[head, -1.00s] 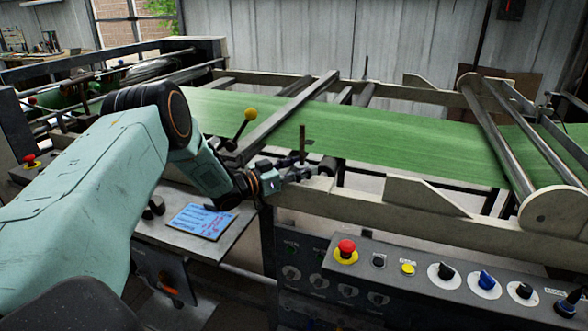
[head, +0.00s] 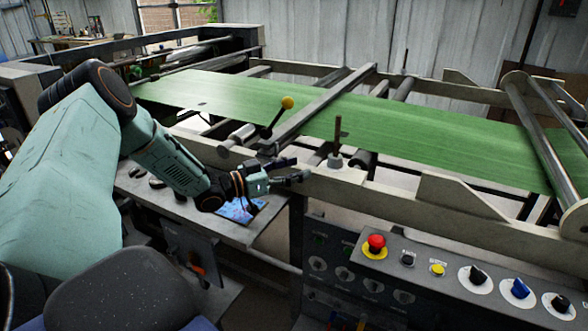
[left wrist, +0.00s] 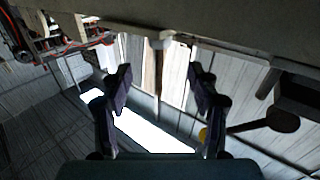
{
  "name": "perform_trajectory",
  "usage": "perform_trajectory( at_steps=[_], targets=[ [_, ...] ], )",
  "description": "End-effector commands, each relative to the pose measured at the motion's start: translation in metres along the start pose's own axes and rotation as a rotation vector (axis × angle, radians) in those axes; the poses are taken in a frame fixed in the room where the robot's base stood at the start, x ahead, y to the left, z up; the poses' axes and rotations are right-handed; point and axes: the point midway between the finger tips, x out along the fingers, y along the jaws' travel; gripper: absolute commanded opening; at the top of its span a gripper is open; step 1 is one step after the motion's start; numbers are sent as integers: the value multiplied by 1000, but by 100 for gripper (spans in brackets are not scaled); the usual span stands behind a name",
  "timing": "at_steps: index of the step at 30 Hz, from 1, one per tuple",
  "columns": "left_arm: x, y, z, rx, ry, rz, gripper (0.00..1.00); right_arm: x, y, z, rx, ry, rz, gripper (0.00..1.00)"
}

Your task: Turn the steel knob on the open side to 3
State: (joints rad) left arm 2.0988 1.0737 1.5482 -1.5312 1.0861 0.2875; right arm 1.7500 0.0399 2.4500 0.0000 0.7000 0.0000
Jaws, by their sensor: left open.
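Several small grey knobs with pale dials sit on the front panel of the machine, one of them here (head: 318,264). A short steel cylinder (head: 238,137) sticks out near the frame rail. I cannot tell which is the steel knob on the open side, and I cannot read any numbers. My left gripper (head: 294,169) is open and empty, beside the pale frame rail and left of an upright rod on a round base (head: 336,160). My right gripper is out of view.
A yellow-ball lever (head: 287,102) stands behind the gripper; green web (head: 420,125) runs across the machine. A red stop button (head: 376,243) and black and blue knobs line the sloping panel. A written sheet (head: 238,210) lies on a shelf below the gripper.

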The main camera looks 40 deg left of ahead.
Motion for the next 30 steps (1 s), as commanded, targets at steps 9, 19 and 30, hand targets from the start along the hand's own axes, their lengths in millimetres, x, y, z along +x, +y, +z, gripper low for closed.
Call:
perform_trajectory(
  at_steps=[9, 19, 30],
  targets=[
    [1, 0, 0, -1, 1, 0, 60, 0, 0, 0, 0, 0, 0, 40],
    [52, 17, -25, -78, 88, -127, 60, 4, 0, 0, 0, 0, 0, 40],
    [88, 36, -24, -116, 116, -423, 60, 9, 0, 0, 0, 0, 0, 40]
  ],
)
